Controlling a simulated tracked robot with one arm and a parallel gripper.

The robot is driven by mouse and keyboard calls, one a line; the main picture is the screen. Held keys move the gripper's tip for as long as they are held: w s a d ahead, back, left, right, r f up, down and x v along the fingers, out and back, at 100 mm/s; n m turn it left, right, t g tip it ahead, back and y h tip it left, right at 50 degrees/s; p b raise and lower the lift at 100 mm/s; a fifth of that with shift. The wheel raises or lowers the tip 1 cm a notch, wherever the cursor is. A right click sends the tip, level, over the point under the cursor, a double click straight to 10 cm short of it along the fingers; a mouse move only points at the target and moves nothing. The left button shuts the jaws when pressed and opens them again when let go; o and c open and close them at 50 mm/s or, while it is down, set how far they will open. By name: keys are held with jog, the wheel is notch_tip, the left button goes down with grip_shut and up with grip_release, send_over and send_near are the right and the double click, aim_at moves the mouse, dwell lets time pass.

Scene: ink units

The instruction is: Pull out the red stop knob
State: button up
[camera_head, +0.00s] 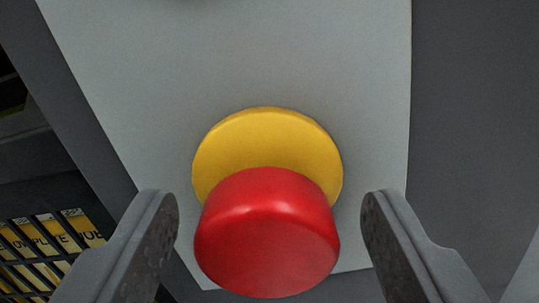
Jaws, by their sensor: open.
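The red stop knob (267,236) is a round red cap in the lower middle of the head camera view. It stands out from a round yellow base (265,140) on a light grey panel (250,60). My gripper (269,215) is open, with one finger to the left of the knob and one to the right. A gap shows between the knob and each finger, so neither appears to touch it. The knob hides the lower part of the yellow base.
A dark grey surface (475,110) lies right of the panel. At the lower left is a black grille or crate (50,240) with yellow lettered items (45,232) behind its bars. The panel above the yellow base is mostly bare, with a dark object cut off at the top edge.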

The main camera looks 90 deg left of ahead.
jog(key=shift+a, duration=0.75)
grip_shut()
jog(key=shift+d+r+p, duration=0.1)
jog(key=shift+d+p, duration=0.45)
jog(key=shift+d, duration=0.2)
jog(key=shift+d+f, duration=0.2)
jog(key=shift+d, duration=0.05)
grip_release()
jog(key=shift+r, duration=0.1)
jog(key=shift+d, duration=0.1)
jog(key=s+d+p, duration=0.1)
jog(key=d+p, duration=0.2)
jog(key=d, duration=1)
jog(key=shift+d, duration=0.3)
